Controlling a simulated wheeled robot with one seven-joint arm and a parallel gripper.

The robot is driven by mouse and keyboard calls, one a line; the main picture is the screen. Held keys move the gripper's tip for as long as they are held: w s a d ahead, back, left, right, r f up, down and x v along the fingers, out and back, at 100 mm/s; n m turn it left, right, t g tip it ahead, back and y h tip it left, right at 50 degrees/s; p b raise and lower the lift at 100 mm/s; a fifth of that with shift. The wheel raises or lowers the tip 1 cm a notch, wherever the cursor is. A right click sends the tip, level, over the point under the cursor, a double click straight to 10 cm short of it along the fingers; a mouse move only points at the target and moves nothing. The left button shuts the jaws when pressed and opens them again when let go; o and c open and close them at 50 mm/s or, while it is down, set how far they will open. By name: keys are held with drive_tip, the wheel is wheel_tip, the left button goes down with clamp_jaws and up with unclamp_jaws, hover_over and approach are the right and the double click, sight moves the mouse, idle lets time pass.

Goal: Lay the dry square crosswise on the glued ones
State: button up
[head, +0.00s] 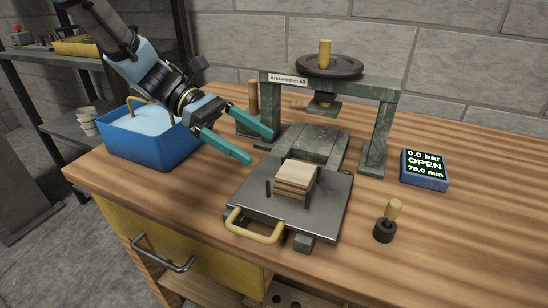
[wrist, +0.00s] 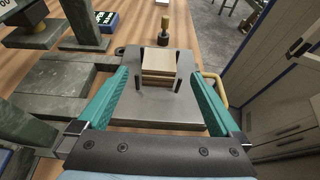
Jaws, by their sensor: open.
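A stack of square veneers (head: 295,177) sits between dark upright pins on a grey metal plate (head: 252,201) with a yellow handle. The top square (head: 298,170) is pale; layers below look browner. Which squares carry glue I cannot tell. The stack (wrist: 158,66) also shows in the wrist view, beyond the fingertips. My gripper (head: 262,145) has two teal fingers spread wide, with nothing between them. It hangs above and to the left of the plate in the head view. In the wrist view my gripper (wrist: 166,88) points toward the stack.
A green press (head: 382,130) with a black handwheel stands behind the plate. A blue tub (head: 150,148) is at the left of the bench. A display box (head: 424,168) reads "0.0 bar OPEN 78.0 mm". A wooden-handled tool (head: 386,222) stands right of the plate.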

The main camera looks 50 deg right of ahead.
drive_tip(key=shift+v, duration=1.65)
drive_tip(key=w+a+f+t, duration=0.2)
drive_tip(key=w+a+t, duration=0.15)
drive_tip(key=a, duration=0.25)
drive_tip(key=w+a+f+m+t+y, duration=0.1)
drive_tip(key=w+a+f+t, duration=0.2)
drive_tip(key=a, duration=0.4)
drive_tip(key=w+a+f+t, duration=0.2)
drive_tip(key=w+a, duration=0.3)
drive_tip(key=a, duration=0.1)
drive_tip(key=w+a+m+t+y, duration=0.1)
drive_tip(key=w+a+m+t, duration=0.1)
drive_tip(key=a, duration=0.7)
drive_tip(key=w+a+m+t+y, duration=0.1)
drive_tip(key=a+t, duration=0.3)
drive_tip(key=a, duration=0.6)
drive_tip(key=shift+w+f+m+y, duration=0.4)
drive_tip(key=shift+w+y, duration=0.1)
drive_tip(key=shift+w, duration=0.35)
drive_tip(key=shift+a, duration=0.15)
wheel_tip(320, 180, up, 3)
drive_tip(key=shift+f+p, duration=0.25)
drive_tip(key=shift+p, duration=0.85)
drive_tip(key=shift+f, duration=0.2)
drive_tip(key=shift+c, duration=0.3)
